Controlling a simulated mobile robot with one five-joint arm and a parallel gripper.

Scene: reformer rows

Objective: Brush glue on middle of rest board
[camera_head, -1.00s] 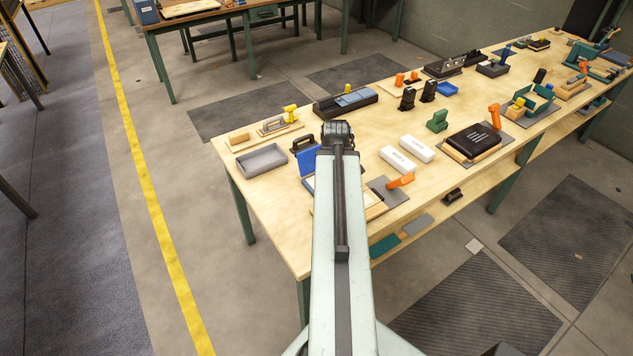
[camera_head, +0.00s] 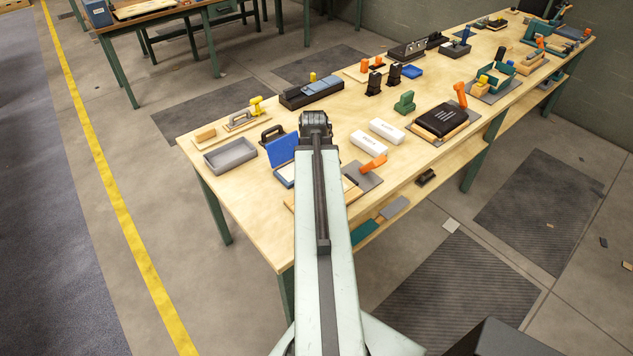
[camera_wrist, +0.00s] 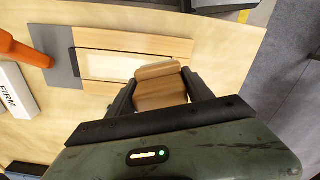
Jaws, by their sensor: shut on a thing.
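My gripper (camera_wrist: 158,84) is shut on a tan wooden block-like piece (camera_wrist: 161,98), which may be the glue brush's handle; no bristles show. The rest board (camera_wrist: 138,42) lies beyond it in the wrist view, with wooden strips around a pale middle panel (camera_wrist: 100,66). The held piece overlaps the panel's right end in the picture; I cannot tell whether it touches. In the head view, my arm hides the gripper and much of the board (camera_head: 351,190).
A grey plate (camera_wrist: 55,52) with an orange handle (camera_wrist: 22,50) adjoins the board's left end. A white block marked FIRM (camera_wrist: 14,90) is near. In the head view, a blue panel (camera_head: 281,149) and a grey tray (camera_head: 230,156) stand left of my arm.

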